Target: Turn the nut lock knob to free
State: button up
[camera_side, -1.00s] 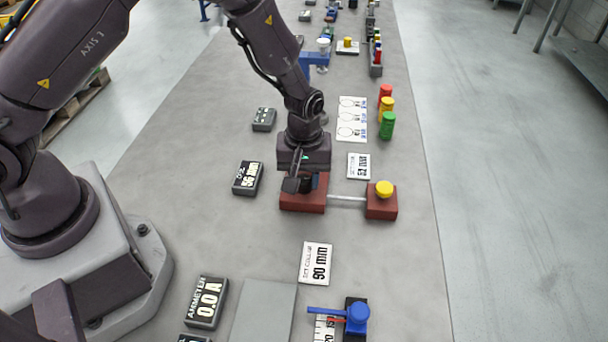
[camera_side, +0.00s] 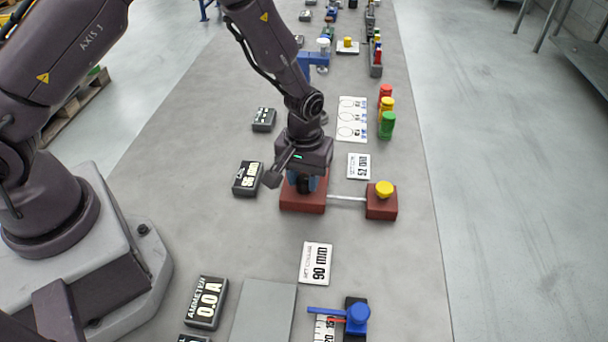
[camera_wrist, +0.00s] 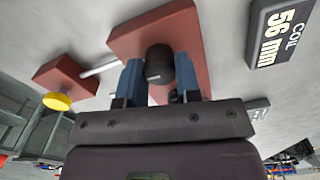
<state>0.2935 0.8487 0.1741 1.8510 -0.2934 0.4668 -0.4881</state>
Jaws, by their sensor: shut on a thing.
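The black knob (camera_wrist: 159,64) sits on a red-brown block (camera_wrist: 188,28), which also shows in the side view (camera_side: 289,202). My gripper (camera_wrist: 159,76) points down over this block, its two blue fingers shut on the knob from either side. In the side view my gripper (camera_side: 307,184) hides the knob. A thin silver rod (camera_side: 347,198) joins this block to a second red-brown block (camera_side: 381,208), which carries a yellow knob (camera_side: 384,188). I cannot read any lock or free marking.
A black "56 mm" display (camera_side: 247,179) stands just left of the block. A white "52 mm" card (camera_side: 358,166) lies behind the rod and a "90 mm" card (camera_side: 316,263) in front. Red, yellow and green pieces (camera_side: 387,124) stand at the back right.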

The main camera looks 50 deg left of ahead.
aim_at(304, 179)
jog(key=o, duration=0.9)
notch_tip(304, 179, up, 13)
jog(key=s+a+r+m+t, duration=0.2)
jog(key=s+r, duration=0.4)
jog(key=s+a+r+m+t, duration=0.1)
jog(key=s+a+r+m, duration=0.1)
jog(key=s+r, duration=0.4)
jog(key=s+a+r+m+t, duration=0.2)
jog(key=s+r, duration=0.4)
jog(key=s, duration=0.1)
jog(key=shift+s+m+t, duration=0.3)
